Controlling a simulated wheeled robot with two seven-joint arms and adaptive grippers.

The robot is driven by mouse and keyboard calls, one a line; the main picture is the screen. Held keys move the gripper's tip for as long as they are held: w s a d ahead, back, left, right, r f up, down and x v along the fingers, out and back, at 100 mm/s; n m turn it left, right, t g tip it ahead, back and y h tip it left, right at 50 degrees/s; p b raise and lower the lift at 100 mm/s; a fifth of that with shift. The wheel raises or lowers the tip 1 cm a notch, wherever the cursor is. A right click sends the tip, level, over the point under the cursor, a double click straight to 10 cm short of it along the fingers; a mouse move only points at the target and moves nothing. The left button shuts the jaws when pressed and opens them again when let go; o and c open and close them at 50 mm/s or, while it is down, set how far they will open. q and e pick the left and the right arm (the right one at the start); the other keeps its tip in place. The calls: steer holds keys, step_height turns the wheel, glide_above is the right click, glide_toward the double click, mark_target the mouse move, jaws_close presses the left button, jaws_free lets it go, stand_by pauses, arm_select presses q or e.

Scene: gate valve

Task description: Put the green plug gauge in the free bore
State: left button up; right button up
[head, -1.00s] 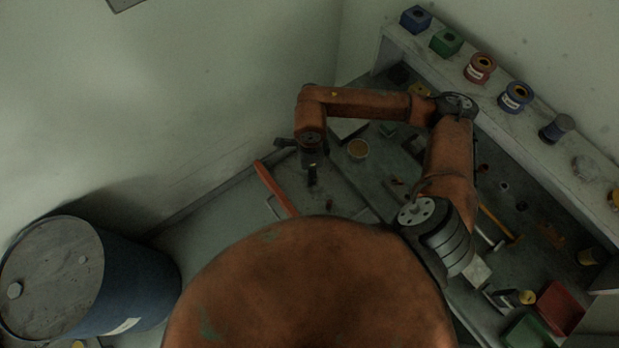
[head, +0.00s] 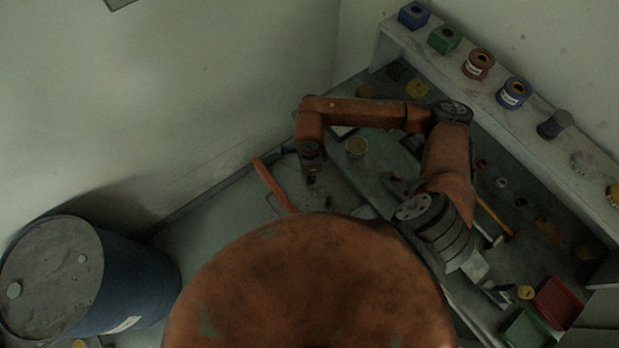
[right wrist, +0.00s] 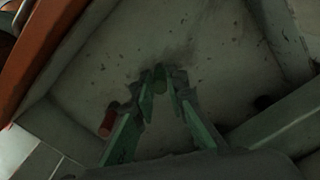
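The orange arm in the head view carries my right gripper (head: 312,176), which points down over the left end of the grey bench area. In the right wrist view my right gripper (right wrist: 162,82) shows two greenish fingers with a narrow gap at the tips. A small dark green piece (right wrist: 159,77) shows between the fingertips; it may be the green plug gauge. I cannot tell if the fingers press on it. My left gripper is not in view.
A short red cylinder (right wrist: 107,121) is close beside the left finger. A long red bar (head: 273,186) lies left of my right gripper. A shelf (head: 545,150) with several coloured blocks and spools runs along the wall. A blue drum (head: 135,285) stands at lower left.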

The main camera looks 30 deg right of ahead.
jaws_close()
steer(key=shift+r, duration=0.15)
